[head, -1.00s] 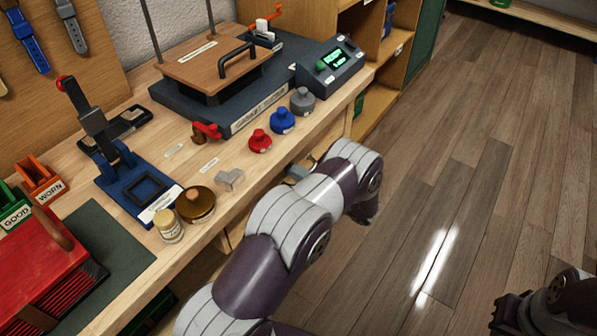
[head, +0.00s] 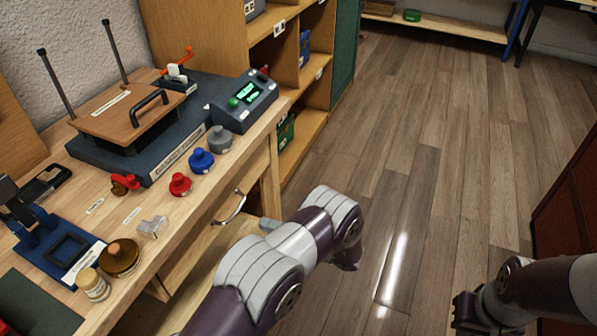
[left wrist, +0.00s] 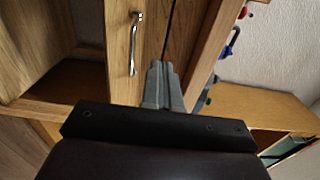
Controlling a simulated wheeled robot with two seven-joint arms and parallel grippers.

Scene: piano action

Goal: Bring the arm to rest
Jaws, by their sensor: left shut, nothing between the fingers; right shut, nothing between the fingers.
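My left arm (head: 290,260) reaches in from the bottom of the head view, out in front of the bench edge. The grey fingertips of my left gripper (head: 268,224) show just past the arm, near the drawer front; the rest is hidden behind the arm. In the left wrist view the left gripper (left wrist: 161,72) is shut and empty, in front of the wooden bench front and beside a metal drawer handle (left wrist: 133,43). My right gripper (head: 470,312) is dark and low at the right, over the floor; it is shut with nothing held.
The workbench (head: 150,262) at left carries a dark press-like device with a wooden lid (head: 130,105), a display box (head: 245,100), red, blue and grey knobbed weights (head: 202,160) and a blue stand (head: 60,250). A shelf unit (head: 290,75) stands behind. Floor (head: 420,170) is open; a dark red cabinet (head: 570,205) is right.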

